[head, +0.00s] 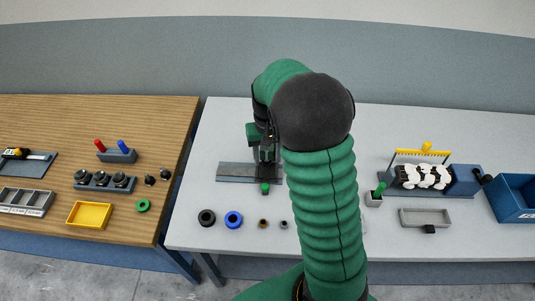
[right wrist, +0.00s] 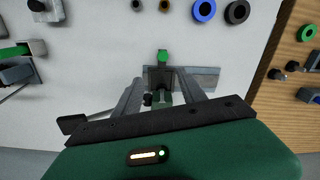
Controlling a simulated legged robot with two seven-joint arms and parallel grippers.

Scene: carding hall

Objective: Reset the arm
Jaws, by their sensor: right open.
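My right arm (head: 322,215) is green with a dark joint and rises through the middle of the head view. Its gripper (head: 265,150) is over the white table, partly hidden by the arm. In the right wrist view the gripper (right wrist: 162,82) is open, its two grey fingers on either side of a small dark fixture (right wrist: 160,74) with a green knob (right wrist: 162,57). The knob also shows in the head view (head: 265,188). The fixture is on a grey plate (head: 238,172). I cannot tell if the fingers touch it. My left gripper is not in view.
Black (head: 207,217) and blue (head: 233,219) rings lie in front of the plate. At right are a yellow comb (head: 423,154), a grey tray (head: 425,218) and a blue bin (head: 515,196). The wooden table at left holds a yellow tray (head: 89,215). The white table's back is clear.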

